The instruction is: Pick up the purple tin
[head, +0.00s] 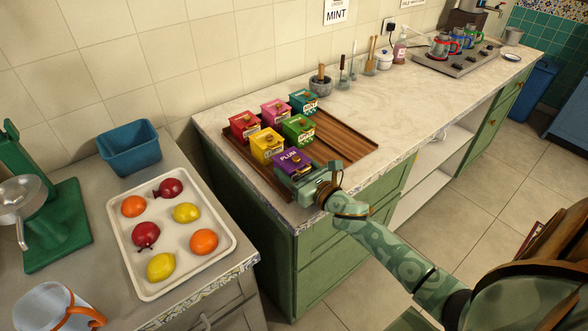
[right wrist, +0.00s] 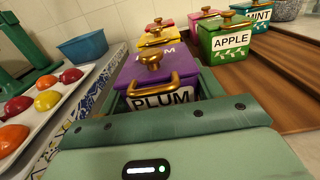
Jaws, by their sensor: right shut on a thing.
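The purple tin (head: 292,160) has a gold knob and a white PLUM label. It is the front tin of a group at the left end of a brown wooden board (head: 345,147). My right gripper (head: 297,177) reaches in from the right and is shut on the purple tin. In the right wrist view the purple tin (right wrist: 160,82) sits upright between the green fingers, with its gold handle facing the camera. Whether the tin touches the board is hidden by the gripper. My left gripper is not in view.
Yellow (head: 267,145), green APPLE (head: 298,130), red (head: 244,125), pink (head: 275,112) and teal MINT (head: 303,101) tins stand close behind. A white tray (head: 225,215) with several fruits is on the left counter, past a gap. The board's right side is clear.

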